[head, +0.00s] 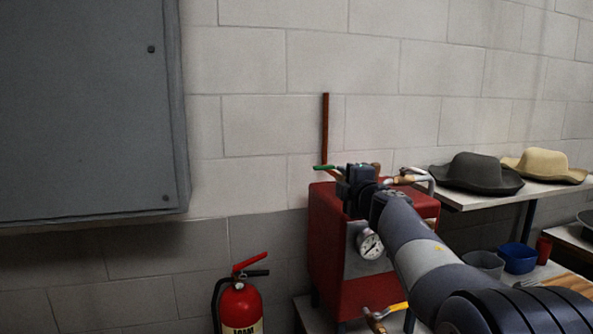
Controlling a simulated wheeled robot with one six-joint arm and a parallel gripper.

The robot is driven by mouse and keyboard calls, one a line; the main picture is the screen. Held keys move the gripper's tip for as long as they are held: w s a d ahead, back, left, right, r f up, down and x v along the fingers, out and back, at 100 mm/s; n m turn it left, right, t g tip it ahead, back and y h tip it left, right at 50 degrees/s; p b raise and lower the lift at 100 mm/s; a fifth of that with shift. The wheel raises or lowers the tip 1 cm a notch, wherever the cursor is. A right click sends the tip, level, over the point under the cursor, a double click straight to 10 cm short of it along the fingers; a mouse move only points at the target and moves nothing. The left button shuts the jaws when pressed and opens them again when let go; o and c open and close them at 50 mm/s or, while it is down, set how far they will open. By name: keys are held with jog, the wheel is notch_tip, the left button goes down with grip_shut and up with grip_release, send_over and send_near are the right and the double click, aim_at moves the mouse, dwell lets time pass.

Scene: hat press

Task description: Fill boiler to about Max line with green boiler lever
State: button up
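The red boiler (329,245) stands against the wall right of centre, with a round white pressure gauge (370,246) on its front. The green boiler lever (323,167) sticks out to the left at the boiler's top. My gripper (345,180) is at the boiler's top, right beside the green lever, and my arm covers much of the boiler's right side. Whether the fingers touch the lever cannot be told, nor can their opening. No Max line or water level can be made out.
A yellow-handled lever (390,311) is low on the boiler's front. A red fire extinguisher (241,308) stands to the left. A grey cabinet (85,110) hangs at upper left. Hats (478,172) lie on a shelf (462,199) at right, above a blue bowl (518,258).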

aim_at(326, 168)
jog(key=shift+w+a+n, duration=0.45)
jog(key=shift+w+n, duration=0.05)
jog(key=shift+w, duration=0.25)
jog(key=w+p, duration=0.1)
jog(key=w, duration=0.2)
jog(key=w+a+p, duration=0.1)
jog(key=w, duration=0.2)
jog(key=w+p, duration=0.1)
jog(key=w, duration=0.3)
jog(key=shift+a+p, duration=0.35)
jog(key=shift+a, duration=0.05)
grip_shut()
